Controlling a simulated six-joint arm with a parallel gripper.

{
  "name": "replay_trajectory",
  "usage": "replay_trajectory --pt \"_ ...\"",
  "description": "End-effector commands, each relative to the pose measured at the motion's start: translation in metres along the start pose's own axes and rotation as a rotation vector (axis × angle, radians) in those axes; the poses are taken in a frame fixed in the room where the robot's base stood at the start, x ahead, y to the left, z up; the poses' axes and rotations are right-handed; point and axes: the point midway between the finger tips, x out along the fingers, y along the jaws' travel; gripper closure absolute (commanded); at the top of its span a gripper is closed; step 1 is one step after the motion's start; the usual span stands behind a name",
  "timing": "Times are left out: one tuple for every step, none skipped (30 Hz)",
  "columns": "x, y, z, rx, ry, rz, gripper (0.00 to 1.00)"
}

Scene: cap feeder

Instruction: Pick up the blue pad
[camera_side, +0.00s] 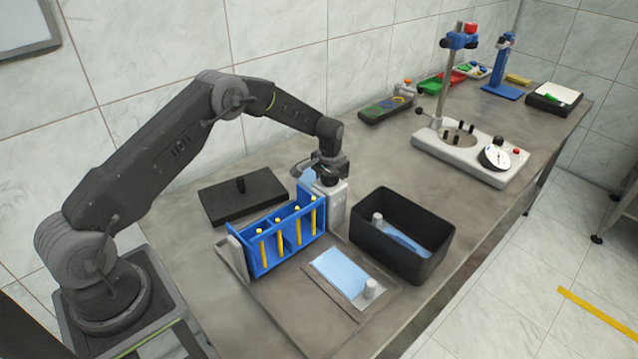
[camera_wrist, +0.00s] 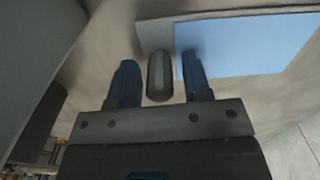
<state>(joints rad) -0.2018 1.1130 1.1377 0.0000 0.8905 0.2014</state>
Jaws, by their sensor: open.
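My gripper (camera_side: 322,174) is open and points down by the right end of the blue rack in the side view. In the wrist view my two blue fingers (camera_wrist: 158,82) stand apart on either side of a grey knob (camera_wrist: 159,72). Beside the knob is a flat light blue pad (camera_wrist: 245,45) with a pale edge strip; I cannot tell if the fingers touch the knob. A light blue piece (camera_side: 308,175) shows near my gripper in the side view. Another blue pad (camera_side: 340,270) with a grey knob lies on the front plate, and one (camera_side: 405,238) lies in the black bin.
The blue rack (camera_side: 252,252) holds several yellow rods. A black bin (camera_side: 432,250) stands right of it, and a black plate with a knob (camera_side: 242,198) lies behind. A white fixture with a post (camera_side: 468,160) stands farther right. The table's front right edge is close to the bin.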

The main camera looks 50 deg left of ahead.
Motion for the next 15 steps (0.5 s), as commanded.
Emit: replay_trajectory --pt "0.0 0.0 0.0 0.0 0.0 0.0 0.55" --pt "0.0 0.0 0.0 0.0 0.0 0.0 0.58" --pt "0.0 0.0 0.0001 0.0 0.0 0.0 0.62" --pt "0.0 0.0 0.0001 0.0 0.0 0.0 0.65" --pt "0.0 0.0 0.0001 0.0 0.0 0.0 0.68" --pt "-0.0001 0.0 0.0001 0.0 0.0 0.0 0.72" --pt "-0.0001 0.0 0.0001 0.0 0.0 0.0 0.74" --pt "-0.0001 0.0 0.0001 0.0 0.0 0.0 0.77" --pt "-0.0001 0.0 0.0001 0.0 0.0 0.0 0.81" --pt "-0.0001 0.0 0.0001 0.0 0.0 0.0 0.84" --pt "-0.0001 0.0 0.0001 0.0 0.0 0.0 0.87" --pt "-0.0001 0.0 0.0001 0.0 0.0 0.0 0.91" --pt "-0.0001 0.0 0.0001 0.0 0.0 0.0 0.94" --pt "-0.0001 0.0 0.0001 0.0 0.0 0.0 0.96" --pt "-0.0004 0.0 0.0 0.0 0.0 0.0 0.96"
